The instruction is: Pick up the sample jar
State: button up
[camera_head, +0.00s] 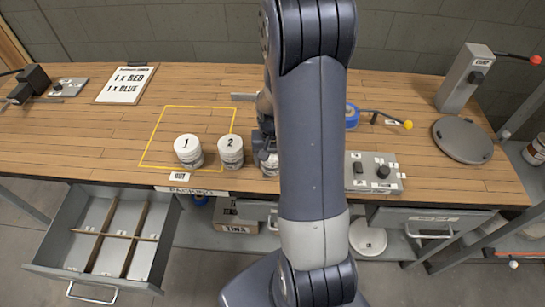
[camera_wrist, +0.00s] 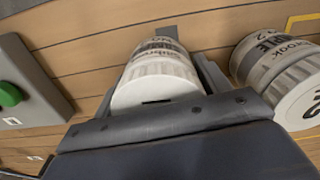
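A white-lidded jar with a printed label (camera_wrist: 155,84) sits between the two fingers of my gripper (camera_wrist: 160,80) in the wrist view. The fingers lie close along both its sides; whether they press on it I cannot tell. In the head view my gripper (camera_head: 266,140) is mostly hidden behind my arm, and a part of this jar (camera_head: 269,166) shows low beside the arm, at the bench's front. Jar 2 (camera_head: 230,151) stands upright just left of it and also shows in the wrist view (camera_wrist: 285,80). Jar 1 (camera_head: 187,150) stands further left.
A divided drawer (camera_head: 75,274) stands open at lower left. A round grey plate (camera_head: 462,140) lies right.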

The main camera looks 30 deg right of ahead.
jog(key=c, duration=0.7)
jog(key=shift+c, duration=0.2)
